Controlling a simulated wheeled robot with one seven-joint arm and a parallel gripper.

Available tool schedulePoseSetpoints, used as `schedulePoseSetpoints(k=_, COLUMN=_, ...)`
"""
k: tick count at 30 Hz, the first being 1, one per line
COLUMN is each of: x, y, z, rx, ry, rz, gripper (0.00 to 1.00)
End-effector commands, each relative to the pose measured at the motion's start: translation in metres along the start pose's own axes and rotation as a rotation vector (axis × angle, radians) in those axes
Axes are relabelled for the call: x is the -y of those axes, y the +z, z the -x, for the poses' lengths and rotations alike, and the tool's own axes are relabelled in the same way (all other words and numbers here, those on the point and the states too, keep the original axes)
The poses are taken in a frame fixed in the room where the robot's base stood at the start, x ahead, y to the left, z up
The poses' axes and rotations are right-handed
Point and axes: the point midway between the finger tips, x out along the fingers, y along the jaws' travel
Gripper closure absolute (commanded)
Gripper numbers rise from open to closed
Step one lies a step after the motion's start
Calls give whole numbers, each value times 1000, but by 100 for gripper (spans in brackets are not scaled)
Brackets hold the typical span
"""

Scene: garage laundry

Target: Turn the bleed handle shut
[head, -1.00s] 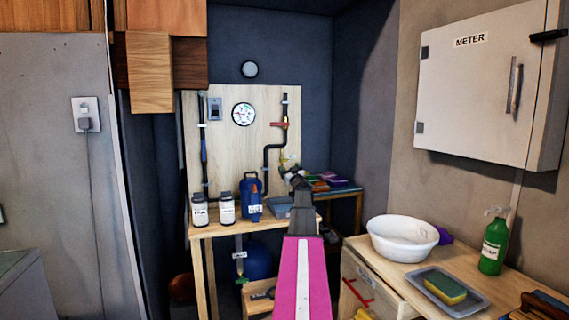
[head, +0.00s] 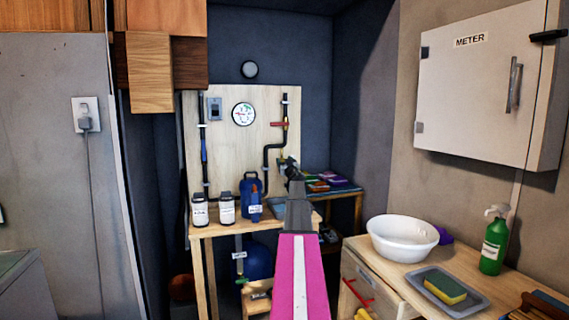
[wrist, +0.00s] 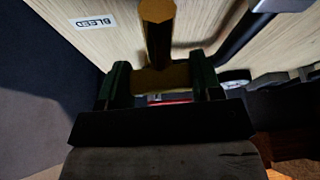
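The bleed handle (wrist: 157,32) is a brass-yellow bar in the wrist view, below a "BLEED" label (wrist: 92,22) on the wooden board. A horizontal brass part (wrist: 160,78) crosses at its lower end. My gripper (wrist: 160,80) has its two green fingers apart, one on each side of this brass part. I cannot tell whether either finger touches it. In the head view my gripper (head: 288,166) is at the lower right of the board, in front of the pipe's lower end, and hides most of the handle.
The wooden board (head: 225,150) carries black pipes, a round gauge (head: 243,114) and a red handle (head: 279,124). Bottles and a blue jug (head: 251,192) stand on the bench below. A white basin (head: 402,238) stands on the counter at right.

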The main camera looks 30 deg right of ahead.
Motion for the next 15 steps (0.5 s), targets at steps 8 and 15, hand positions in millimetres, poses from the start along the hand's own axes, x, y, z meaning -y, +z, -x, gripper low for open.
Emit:
schedulePoseSetpoints(k=8, x=0, y=0, z=0, rx=-1, ry=55, rz=-135, gripper=64)
schedulePoseSetpoints(k=15, x=0, y=0, z=0, rx=-1, ry=66, rz=-161, gripper=64)
